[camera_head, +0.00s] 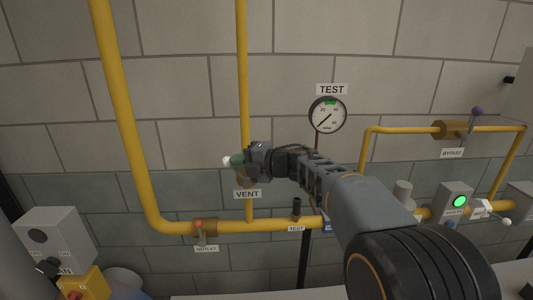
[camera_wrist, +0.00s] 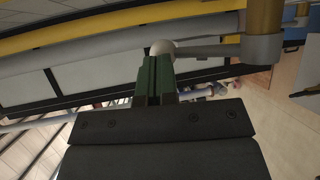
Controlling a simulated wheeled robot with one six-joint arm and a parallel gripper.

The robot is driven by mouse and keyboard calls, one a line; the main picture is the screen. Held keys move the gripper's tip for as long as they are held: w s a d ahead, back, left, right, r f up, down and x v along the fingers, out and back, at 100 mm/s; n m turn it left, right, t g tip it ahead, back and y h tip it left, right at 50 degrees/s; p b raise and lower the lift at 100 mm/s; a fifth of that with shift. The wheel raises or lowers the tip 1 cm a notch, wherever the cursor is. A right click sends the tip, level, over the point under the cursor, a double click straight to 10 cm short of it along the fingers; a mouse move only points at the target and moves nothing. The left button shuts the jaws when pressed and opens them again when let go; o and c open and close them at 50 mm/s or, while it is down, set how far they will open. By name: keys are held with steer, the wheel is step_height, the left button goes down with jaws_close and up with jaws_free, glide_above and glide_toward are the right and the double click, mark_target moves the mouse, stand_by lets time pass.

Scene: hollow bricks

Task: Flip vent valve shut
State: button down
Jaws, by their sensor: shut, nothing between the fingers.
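The vent valve (camera_head: 247,180) sits on the thin vertical yellow pipe above the VENT label (camera_head: 247,194), mostly hidden behind my gripper. Its white ball knob (camera_head: 226,161) shows left of the pipe. In the wrist view, the knob (camera_wrist: 162,47) ends a grey lever (camera_wrist: 210,50) that runs left from the valve hub (camera_wrist: 262,48), roughly across the short yellow pipe piece there. My gripper (camera_head: 236,160) has its green fingers shut and empty, with the tips right at the knob. The fingers also show in the wrist view (camera_wrist: 155,68). I cannot tell whether they touch the knob.
A TEST gauge (camera_head: 328,115) hangs right of my gripper. The outlet valve (camera_head: 205,228) is on the lower pipe. The bypass valve (camera_head: 453,130) is at the upper right. A box with a green light (camera_head: 460,202) is at right. The wall left of the knob is clear up to the thick pipe (camera_head: 127,125).

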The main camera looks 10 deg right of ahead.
steer(key=a+f+b, duration=0.3)
steer(key=a+f, duration=0.1)
steer(key=a, duration=0.1)
steer(key=shift+w+a+f, duration=0.25)
steer(key=shift+w+f, duration=0.1)
steer(key=shift+f, duration=0.05)
stand_by(0.3)
steer(key=shift+f, duration=0.1)
stand_by(0.5)
steer(key=s+d+r+p, duration=0.1)
steer(key=s+r, duration=0.2)
steer(key=r, duration=0.2)
steer(key=s+d+r+p, duration=0.1)
steer(key=s+d+r, duration=0.1)
steer(key=s+r, duration=0.2)
step_height(320, 180, up, 3)
steer(key=shift+d+f, duration=0.2)
steer(key=shift+d, duration=0.05)
